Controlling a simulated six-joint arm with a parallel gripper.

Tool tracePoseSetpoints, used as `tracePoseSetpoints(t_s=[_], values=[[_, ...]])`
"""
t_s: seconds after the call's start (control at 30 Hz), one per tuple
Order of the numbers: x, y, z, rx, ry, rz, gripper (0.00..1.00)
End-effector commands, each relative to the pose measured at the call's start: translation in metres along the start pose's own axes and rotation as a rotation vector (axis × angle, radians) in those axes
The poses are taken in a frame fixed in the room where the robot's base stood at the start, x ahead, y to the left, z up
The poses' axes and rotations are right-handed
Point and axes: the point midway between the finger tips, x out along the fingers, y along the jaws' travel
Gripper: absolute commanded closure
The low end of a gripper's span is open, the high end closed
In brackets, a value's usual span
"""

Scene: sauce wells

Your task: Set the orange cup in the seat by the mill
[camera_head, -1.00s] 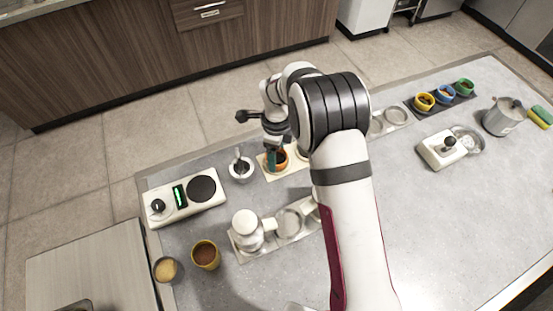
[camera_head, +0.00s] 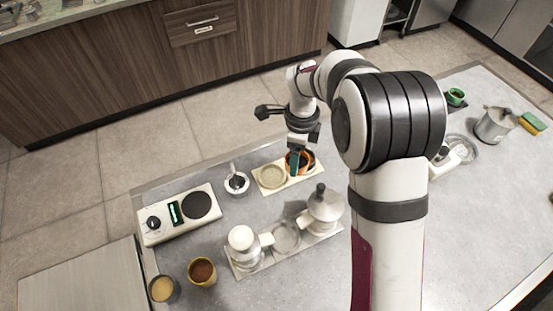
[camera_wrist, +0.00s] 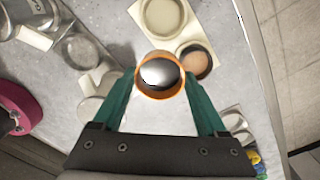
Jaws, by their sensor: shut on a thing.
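My gripper (camera_head: 296,161) has teal fingers and is shut on the orange cup (camera_head: 302,165). In the wrist view the cup's orange rim (camera_wrist: 160,95) shows between the fingertips, with a shiny inside. The cup is over or near the right part of a cream two-seat tray (camera_head: 275,187); its exact height is unclear. The tray's left seat (camera_head: 271,176) is empty. A mortar with pestle (camera_head: 236,184) stands left of the tray. I cannot tell which thing is the mill.
A tray with a moka pot (camera_head: 325,207) and a white lidded vessel (camera_head: 243,240) lies in front. My arm hides part of the counter.

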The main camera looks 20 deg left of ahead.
Motion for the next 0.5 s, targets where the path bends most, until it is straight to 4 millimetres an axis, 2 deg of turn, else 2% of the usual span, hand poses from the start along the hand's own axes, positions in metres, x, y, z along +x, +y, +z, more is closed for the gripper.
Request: tracePoseSetpoints(t_s=[0.1, 0.3, 0.37, 0.5], values=[[-0.016, 0.0, -0.027, 0.004, 0.0, -0.001, 0.83], [-0.034, 0.0, -0.053, -0.029, 0.0, -0.001, 0.83], [-0.043, 0.0, -0.063, -0.091, 0.0, -0.002, 0.83], [-0.076, 0.004, -0.094, -0.376, 0.003, -0.003, 0.83]])
